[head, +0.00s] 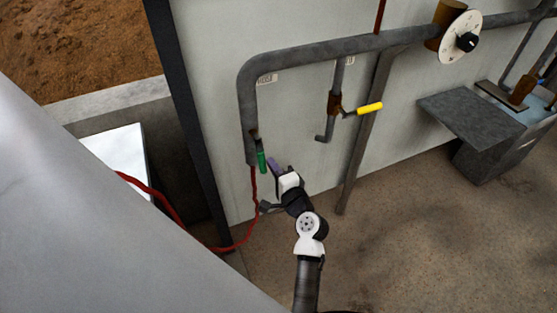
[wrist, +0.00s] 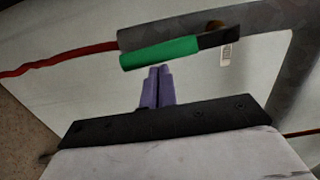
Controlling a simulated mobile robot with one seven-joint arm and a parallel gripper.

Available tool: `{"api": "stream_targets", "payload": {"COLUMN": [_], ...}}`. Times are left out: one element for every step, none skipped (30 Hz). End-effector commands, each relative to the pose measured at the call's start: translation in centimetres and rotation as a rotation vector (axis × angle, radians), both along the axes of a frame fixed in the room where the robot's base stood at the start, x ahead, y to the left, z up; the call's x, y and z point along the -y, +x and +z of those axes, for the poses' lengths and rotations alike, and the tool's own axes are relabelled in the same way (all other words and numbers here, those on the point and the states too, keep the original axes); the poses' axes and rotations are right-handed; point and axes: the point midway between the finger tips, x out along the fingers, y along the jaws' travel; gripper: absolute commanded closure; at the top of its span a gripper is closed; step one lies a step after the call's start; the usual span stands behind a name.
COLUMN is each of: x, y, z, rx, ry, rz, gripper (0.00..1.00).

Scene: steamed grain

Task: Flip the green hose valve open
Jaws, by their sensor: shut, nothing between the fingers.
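The green hose valve handle (head: 261,161) hangs downward at the lower end of the grey vertical pipe, alongside it, in the head view. In the wrist view the green handle (wrist: 160,53) lies across the upper middle, nearly parallel to the grey pipe (wrist: 180,30). My gripper (head: 273,163) is just right of the handle in the head view. In the wrist view its purple fingers (wrist: 158,72) are together, with their tips just below the handle. I cannot tell whether they touch it. The fingers hold nothing.
A red hose (head: 252,205) runs from the pipe's lower end to the left. A yellow-handled valve (head: 369,108) and a white dial (head: 459,40) are to the right. A diagonal grey brace (head: 364,140) stands right of my arm.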

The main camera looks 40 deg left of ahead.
Motion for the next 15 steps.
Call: {"api": "stream_targets", "payload": {"x": [-0.21,-0.26,-0.31,-0.33,-0.36,-0.39,-0.40,-0.43,-0.44,-0.44,-0.45,-0.45,-0.46,-0.46,-0.46], "y": [-0.27,-0.34,-0.41,-0.46,-0.50,-0.54,-0.58,-0.60,-0.62,-0.63,-0.64,-0.65,-0.66,-0.66,-0.66], "z": [0.03,0.00,-0.03,-0.05,-0.08,-0.10,-0.12,-0.13,-0.15,-0.16,-0.16,-0.17,-0.17,-0.18,-0.18], "rx": [-0.018,-0.025,-0.035,-0.041,-0.046,-0.053,-0.057,-0.059,-0.063,-0.065,-0.065,-0.066,-0.067,-0.067,-0.067], "ry": [0.009,0.014,0.020,0.024,0.028,0.031,0.033,0.036,0.037,0.038,0.039,0.039,0.040,0.040,0.040], "rz": [0.004,0.004,0.004,0.004,0.003,0.003,0.003,0.003,0.003,0.003,0.003,0.003,0.003,0.003,0.003], "gripper": [1.00,1.00,1.00,1.00,1.00,1.00,1.00,1.00,1.00,1.00,1.00,1.00,1.00,1.00,1.00]}}
